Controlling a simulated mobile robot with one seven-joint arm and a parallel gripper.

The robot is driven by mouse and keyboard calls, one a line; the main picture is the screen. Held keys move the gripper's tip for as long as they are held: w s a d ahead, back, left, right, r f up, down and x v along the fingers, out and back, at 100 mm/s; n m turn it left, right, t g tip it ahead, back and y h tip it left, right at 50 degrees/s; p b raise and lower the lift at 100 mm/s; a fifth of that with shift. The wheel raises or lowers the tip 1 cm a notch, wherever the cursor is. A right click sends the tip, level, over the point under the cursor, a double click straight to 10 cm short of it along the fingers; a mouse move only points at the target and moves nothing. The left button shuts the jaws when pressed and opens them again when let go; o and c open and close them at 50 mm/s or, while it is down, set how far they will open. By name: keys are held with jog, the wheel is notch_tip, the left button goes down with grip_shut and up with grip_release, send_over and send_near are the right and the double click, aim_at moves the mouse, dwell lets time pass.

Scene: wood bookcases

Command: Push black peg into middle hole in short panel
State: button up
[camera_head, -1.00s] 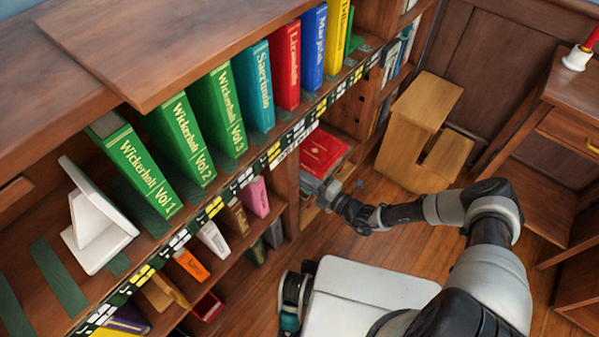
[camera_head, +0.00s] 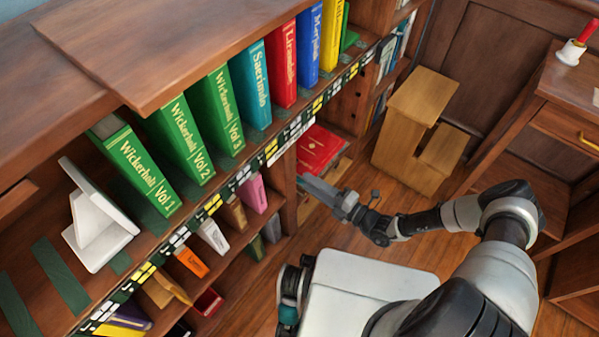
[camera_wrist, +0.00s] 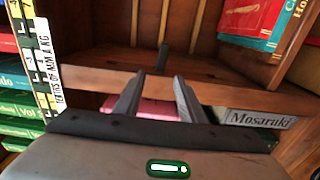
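My gripper (camera_head: 325,188) is beside the bookcase, in front of the low shelf at the picture's middle. In the wrist view my gripper (camera_wrist: 158,78) has its two grey fingers apart with nothing between them. A small dark upright thing (camera_wrist: 163,57) shows just beyond the fingertips; I cannot tell whether it is the black peg or a mark on the shelf. A short vertical wood panel (camera_head: 350,100) in the bookcase has small dark spots that look like holes. I cannot make out any peg in the head view.
A red book (camera_head: 320,148) lies on the shelf near my gripper. In the wrist view, a pink book (camera_wrist: 140,107) and a grey "Mosaruki" book (camera_wrist: 258,118) lie below the shelf edge (camera_wrist: 215,90). A wooden step stool (camera_head: 420,95) stands behind. Some floor is clear.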

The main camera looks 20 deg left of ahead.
jog(key=v, duration=1)
jog(key=shift+w+d+p, duration=0.2)
jog(key=shift+w+p, duration=0.05)
jog(key=shift+p, duration=0.1)
